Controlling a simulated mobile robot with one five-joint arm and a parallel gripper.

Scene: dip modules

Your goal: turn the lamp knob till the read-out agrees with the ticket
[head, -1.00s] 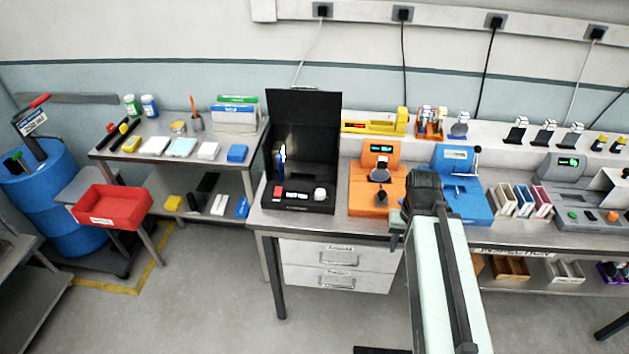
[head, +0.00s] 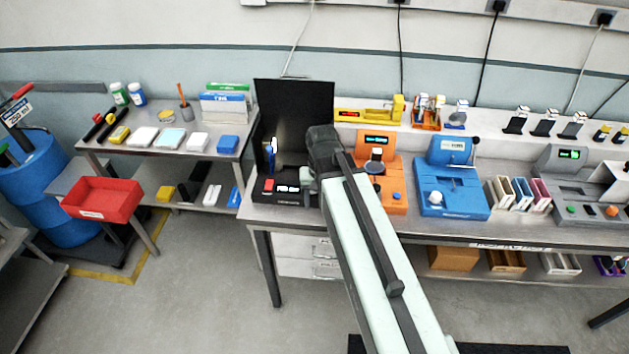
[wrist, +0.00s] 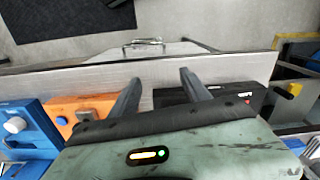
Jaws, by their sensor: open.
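The black station (head: 295,110) with the raised back panel holds a white lit lamp on a blue stem (head: 271,150). A red button (head: 268,186) and small pale parts (head: 287,189) are on its front. The round white knob at its front right is hidden behind my arm in the head view. My gripper (head: 322,150) is over the station's right side. In the wrist view my gripper (wrist: 160,90) has its fingers apart with nothing between them; the black station (wrist: 215,95) is beside the right finger. I cannot make out a read-out or ticket there.
The orange unit (head: 395,165) with a lit display stands close right of my gripper, then the blue unit (head: 445,185). A yellow device (head: 370,110) is behind. The bench's front edge (wrist: 100,70) crosses the wrist view. Open floor lies in front.

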